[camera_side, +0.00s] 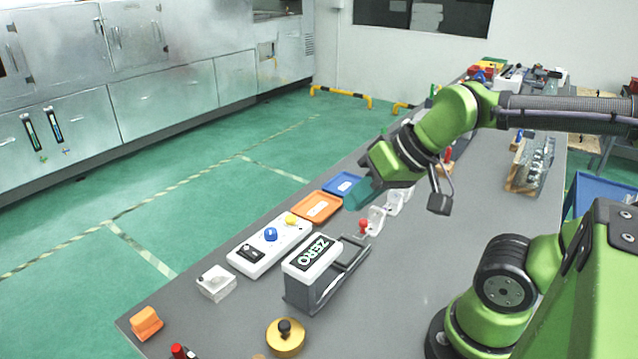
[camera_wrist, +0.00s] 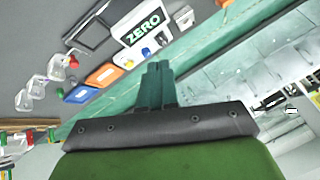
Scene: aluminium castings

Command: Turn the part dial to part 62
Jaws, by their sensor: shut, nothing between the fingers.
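A white control box (camera_side: 258,262) lies on the grey table left of centre in the side view. It carries a black knob (camera_side: 251,253), a blue knob (camera_side: 270,234) and a yellow knob (camera_side: 291,219). No number is readable, and I cannot tell which knob is the part dial.
A white box marked ZERO (camera_side: 312,259) stands in front of the control box. An orange tray (camera_side: 318,207) and a blue tray (camera_side: 342,184) lie beyond it. A brass disc with a black knob (camera_side: 286,339) sits near the front. The table's right side is mostly clear.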

